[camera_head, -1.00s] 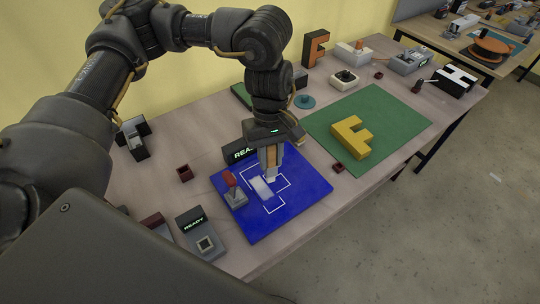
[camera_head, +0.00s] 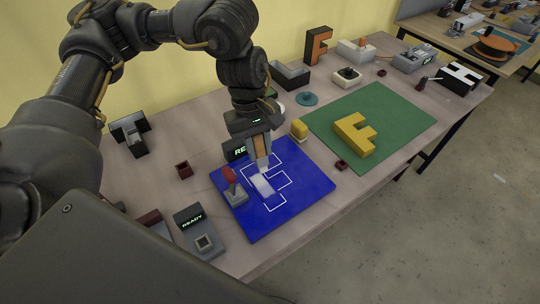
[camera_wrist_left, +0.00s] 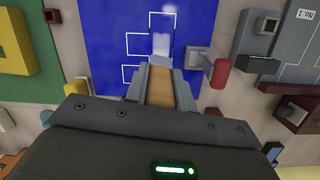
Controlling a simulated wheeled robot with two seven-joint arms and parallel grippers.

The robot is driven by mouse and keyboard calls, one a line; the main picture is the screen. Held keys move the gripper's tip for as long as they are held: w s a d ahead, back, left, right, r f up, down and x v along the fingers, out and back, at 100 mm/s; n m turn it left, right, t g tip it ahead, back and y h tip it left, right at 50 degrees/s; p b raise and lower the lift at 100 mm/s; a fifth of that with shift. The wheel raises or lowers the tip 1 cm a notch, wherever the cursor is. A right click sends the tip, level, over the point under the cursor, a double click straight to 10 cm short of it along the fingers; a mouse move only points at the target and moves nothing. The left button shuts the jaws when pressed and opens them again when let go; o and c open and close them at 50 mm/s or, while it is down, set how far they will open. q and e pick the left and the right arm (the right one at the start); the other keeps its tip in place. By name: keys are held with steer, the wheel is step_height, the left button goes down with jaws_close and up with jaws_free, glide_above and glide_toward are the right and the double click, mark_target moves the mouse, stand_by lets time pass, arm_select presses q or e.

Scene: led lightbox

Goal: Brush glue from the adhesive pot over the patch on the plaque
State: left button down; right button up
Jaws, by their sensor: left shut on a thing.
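The blue plaque (camera_head: 305,190) lies flat on the table with a white stepped outline on it. The patch (camera_head: 262,187) is a pale rectangle inside this outline; it also shows in the left wrist view (camera_wrist_left: 163,44). My left gripper (camera_head: 262,160) is shut on a brush with a tan handle (camera_wrist_left: 160,92) and points down over the plaque. The brush tip is at the patch's far edge; whether it touches is unclear. A yellow block-like thing on a pale base (camera_head: 299,131) stands beyond the plaque; I cannot tell whether it is the adhesive pot. My right gripper is not in view.
A grey box with a red lever (camera_head: 235,195) stands on the plaque's left part, close to the brush. A display reading READY (camera_head: 191,220) is at the front left.

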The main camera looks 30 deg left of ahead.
arm_select(q)
steer(key=shift+s+a+t, duration=0.2)
steer(key=shift+a+t, duration=0.1)
steer(key=shift+a, duration=0.3)
steer(key=shift+s+a+r, duration=0.1)
steer(key=shift+s+r, duration=0.05)
steer(key=shift+r, duration=0.15)
steer(key=shift+d+f, duration=0.15)
steer(key=shift+d, duration=0.15)
step_height(320, 180, down, 2)
steer(key=shift+a+b, duration=0.15)
steer(key=shift+b, duration=0.7)
step_height(320, 180, down, 5)
steer(key=b, duration=0.4)
steer(key=shift+f, duration=0.1)
steer(key=shift+f+b, duration=0.2)
steer(key=shift+b, duration=0.1)
